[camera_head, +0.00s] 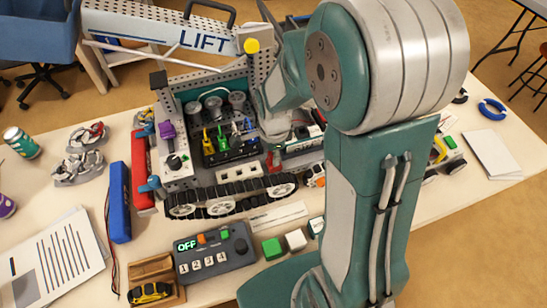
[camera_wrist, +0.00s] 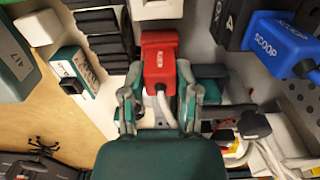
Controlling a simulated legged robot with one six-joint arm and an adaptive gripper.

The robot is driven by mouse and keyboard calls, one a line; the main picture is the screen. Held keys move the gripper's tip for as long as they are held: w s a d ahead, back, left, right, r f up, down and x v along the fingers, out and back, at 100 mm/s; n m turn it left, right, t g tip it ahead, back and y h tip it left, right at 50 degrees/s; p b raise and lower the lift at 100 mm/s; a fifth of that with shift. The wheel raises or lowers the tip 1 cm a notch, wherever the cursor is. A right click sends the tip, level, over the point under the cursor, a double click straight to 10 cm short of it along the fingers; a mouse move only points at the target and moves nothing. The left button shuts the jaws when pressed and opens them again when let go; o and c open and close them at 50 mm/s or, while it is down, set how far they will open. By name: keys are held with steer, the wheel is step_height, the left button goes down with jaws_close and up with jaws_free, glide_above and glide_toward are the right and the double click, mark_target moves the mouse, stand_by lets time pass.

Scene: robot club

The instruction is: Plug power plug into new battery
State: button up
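The red power plug (camera_wrist: 160,60), with a white cable running back from it, sits between the two fingers of my gripper (camera_wrist: 160,75) in the wrist view. The fingers are close on both sides of it, but I cannot tell if they press on it. In the head view a small red part of the plug (camera_head: 274,158) shows beside the grey tracked machine, and my arm hides most of the gripper. A long blue battery-like pack (camera_head: 119,203) with dark wires lies left of the machine, beside a red pack (camera_head: 143,175). I cannot tell which is the new battery.
A grey control box (camera_head: 215,252) reading OFF stands in front of the machine's track (camera_head: 230,196). The LIFT arm (camera_head: 160,30) rises behind. In the wrist view a blue SCOOP block (camera_wrist: 278,42) is at right. Papers (camera_head: 55,262) lie at left.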

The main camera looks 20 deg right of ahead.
jaws_close()
steer(key=shift+r, duration=2)
